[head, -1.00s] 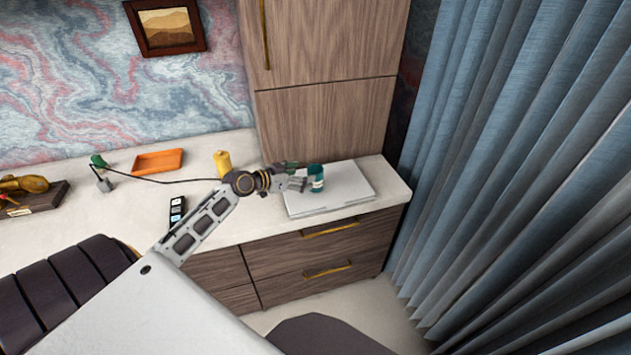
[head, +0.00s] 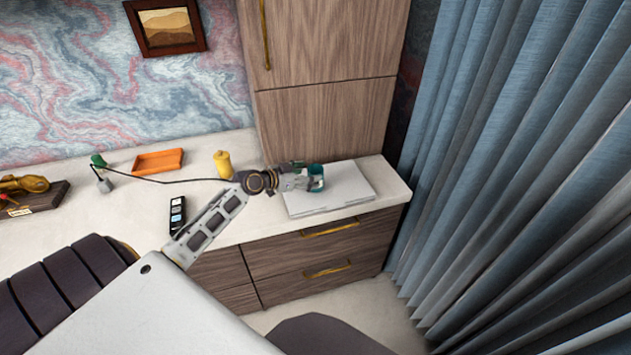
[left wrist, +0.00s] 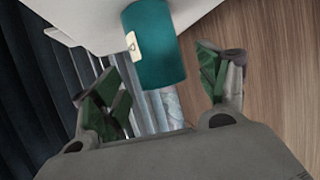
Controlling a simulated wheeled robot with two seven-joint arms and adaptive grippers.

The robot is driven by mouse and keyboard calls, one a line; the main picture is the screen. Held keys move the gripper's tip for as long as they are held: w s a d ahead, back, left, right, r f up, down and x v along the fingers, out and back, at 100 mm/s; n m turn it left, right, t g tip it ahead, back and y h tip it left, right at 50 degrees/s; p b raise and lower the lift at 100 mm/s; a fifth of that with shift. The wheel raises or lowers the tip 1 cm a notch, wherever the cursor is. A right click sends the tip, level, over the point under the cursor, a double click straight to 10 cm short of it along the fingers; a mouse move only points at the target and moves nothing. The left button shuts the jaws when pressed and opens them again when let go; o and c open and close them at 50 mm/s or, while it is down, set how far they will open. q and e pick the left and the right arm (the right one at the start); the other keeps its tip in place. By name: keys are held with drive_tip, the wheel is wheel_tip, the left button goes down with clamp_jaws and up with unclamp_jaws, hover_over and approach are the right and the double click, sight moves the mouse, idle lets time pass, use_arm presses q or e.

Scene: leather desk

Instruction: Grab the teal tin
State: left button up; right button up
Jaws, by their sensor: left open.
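The teal tin (head: 316,172) stands on a closed silver laptop (head: 345,188) at the right end of the desk. It is a teal cylinder with a pale label. My left gripper (head: 308,178) is at the tin, its fingers partly covering the tin in the head view. In the left wrist view the tin (left wrist: 155,45) sits between and just beyond the open fingers of the gripper (left wrist: 165,90). Gaps show between the tin and both fingers there. My right gripper is not in view.
A yellow container (head: 222,164), an orange tray (head: 158,161), a dark remote-like object (head: 177,214) and a cable with a green item (head: 98,160) lie to the left on the desk. A tall wood cabinet (head: 330,110) stands behind the laptop. Blue curtains (head: 520,150) hang at the right.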

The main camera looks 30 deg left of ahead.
sight(315, 172)
use_arm(q)
drive_tip(key=shift+w+d+f, duration=0.2)
drive_tip(key=shift+w+f, duration=0.05)
drive_tip(key=shift+w, duration=0.35)
drive_tip(key=shift+w+d+f, duration=0.2)
drive_tip(key=shift+w+f, duration=0.05)
drive_tip(key=shift+w, duration=0.35)
drive_tip(key=shift+w+d+f, duration=0.15)
drive_tip(key=shift+w+f, duration=0.1)
drive_tip(key=shift+w, duration=0.25)
drive_tip(key=shift+w+d+f, duration=0.1)
drive_tip(key=shift+w+f, duration=0.05)
drive_tip(key=shift+w, duration=0.1)
drive_tip(key=shift+c, duration=1.4)
drive_tip(key=c, duration=0.8)
drive_tip(key=shift+r, duration=0.5)
drive_tip(key=shift+r+p, duration=0.4)
drive_tip(key=shift+r, duration=4.15)
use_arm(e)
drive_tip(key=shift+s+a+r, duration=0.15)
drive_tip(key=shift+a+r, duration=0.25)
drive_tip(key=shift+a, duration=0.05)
